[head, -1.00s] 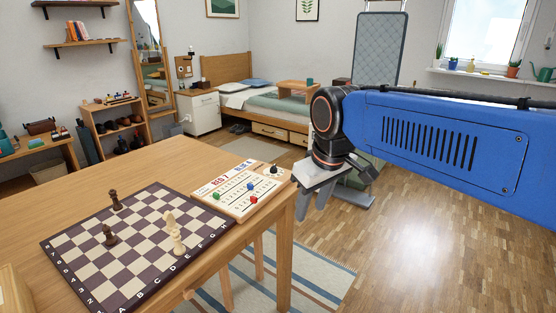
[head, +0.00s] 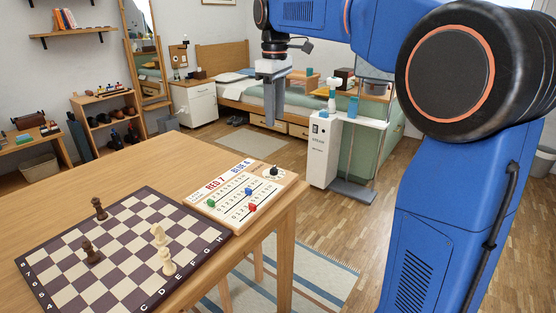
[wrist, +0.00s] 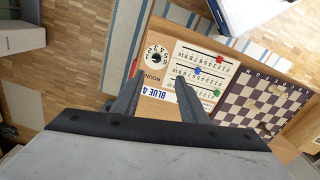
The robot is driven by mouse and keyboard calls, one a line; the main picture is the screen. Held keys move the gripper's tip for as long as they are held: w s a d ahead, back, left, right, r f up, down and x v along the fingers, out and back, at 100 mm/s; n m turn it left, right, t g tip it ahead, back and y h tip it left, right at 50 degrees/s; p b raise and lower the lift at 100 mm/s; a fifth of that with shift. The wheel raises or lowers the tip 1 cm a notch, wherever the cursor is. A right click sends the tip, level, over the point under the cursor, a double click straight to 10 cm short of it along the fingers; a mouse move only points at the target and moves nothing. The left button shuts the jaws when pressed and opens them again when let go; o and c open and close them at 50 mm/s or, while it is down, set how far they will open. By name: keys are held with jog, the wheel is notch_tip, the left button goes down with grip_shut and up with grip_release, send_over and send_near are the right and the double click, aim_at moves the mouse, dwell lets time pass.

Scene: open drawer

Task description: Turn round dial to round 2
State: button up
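The round dial (head: 274,171) is a black knob on a pale disc at the far right corner of the scoreboard (head: 236,208). In the wrist view the dial (wrist: 156,58) shows with numbers around it and the word ROUND beside it; I cannot tell which number it points to. The scoreboard reads RED 7 and BLUE 4 and lies flat on the wooden table. My gripper (head: 271,108) points downward, raised beyond the table's far right corner in the head view. In the wrist view its fingers (wrist: 158,80) are apart and empty, with the dial appearing between and past their tips.
Green, blue and red pegs sit in the scoreboard's rows. A chessboard (head: 120,250) with several pieces lies beside it on the table (head: 150,165). A white unit (head: 322,150) with bottles on top stands on the floor beyond. A bed (head: 240,85) is behind.

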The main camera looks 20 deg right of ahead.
jog(key=w, duration=0.2)
send_near(274, 167)
notch_tip(274, 167, down, 8)
jog(key=shift+w+f, duration=0.1)
jog(key=shift+w, duration=0.1)
dwell(0.4)
jog(key=shift+c, duration=0.6)
grip_shut()
